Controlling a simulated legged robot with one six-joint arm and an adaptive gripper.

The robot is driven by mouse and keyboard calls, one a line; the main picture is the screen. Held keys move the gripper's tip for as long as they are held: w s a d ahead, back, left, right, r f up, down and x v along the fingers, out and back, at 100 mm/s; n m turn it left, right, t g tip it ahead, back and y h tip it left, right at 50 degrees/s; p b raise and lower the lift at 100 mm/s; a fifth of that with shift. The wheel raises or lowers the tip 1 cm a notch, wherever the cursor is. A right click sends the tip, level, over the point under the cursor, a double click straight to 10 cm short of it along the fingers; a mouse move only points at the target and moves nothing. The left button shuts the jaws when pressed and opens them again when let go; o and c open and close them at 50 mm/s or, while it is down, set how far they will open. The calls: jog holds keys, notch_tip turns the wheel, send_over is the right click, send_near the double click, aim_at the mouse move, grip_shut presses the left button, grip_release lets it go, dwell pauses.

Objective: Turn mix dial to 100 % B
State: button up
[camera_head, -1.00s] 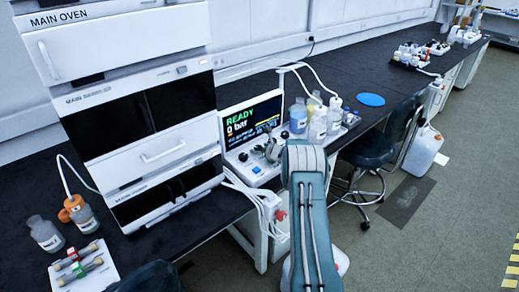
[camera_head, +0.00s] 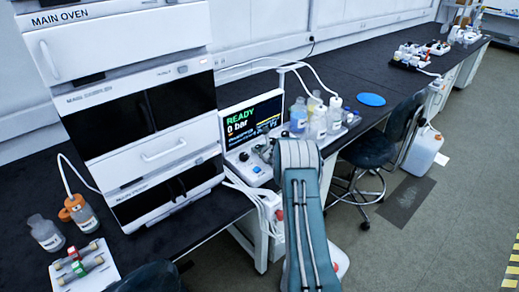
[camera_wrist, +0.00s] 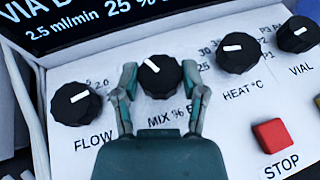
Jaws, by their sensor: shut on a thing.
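The mix dial (camera_wrist: 159,77) is a black ribbed knob with a white pointer line, above the label "MIX % B" on a white panel. Its pointer tilts up and to the left. My gripper (camera_wrist: 160,72) is shut on this dial, one finger on each side. The gripper body covers the lower part of the panel and some of the scale around the dial. The display (camera_wrist: 100,22) above reads 2.5 ml/min and 25 %. In the head view, the display (camera_head: 250,122) reads READY and 0 bar, and my arm hides the gripper.
The flow dial (camera_wrist: 72,103) is left of my gripper; the heat dial (camera_wrist: 237,52) and vial dial (camera_wrist: 299,34) are right. A red STOP button (camera_wrist: 273,135) sits lower right. Bottles (camera_head: 317,120) stand close behind my arm. A chair (camera_head: 375,145) is right of it.

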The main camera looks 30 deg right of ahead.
jog(key=shift+w+a+r+m+g+h, duration=0.1)
jog(key=shift+m+g+h, duration=0.05)
jog(key=shift+m+h, duration=0.4)
jog(key=shift+r+m+g+h, duration=0.1)
jog(key=shift+m+g+h, duration=0.05)
jog(key=shift+m+h, duration=0.35)
jog(key=o, duration=1.1)
jog(key=shift+f, duration=0.15)
jog(key=shift+o, duration=0.2)
jog(key=v, duration=1.2)
jog(key=shift+f, duration=0.1)
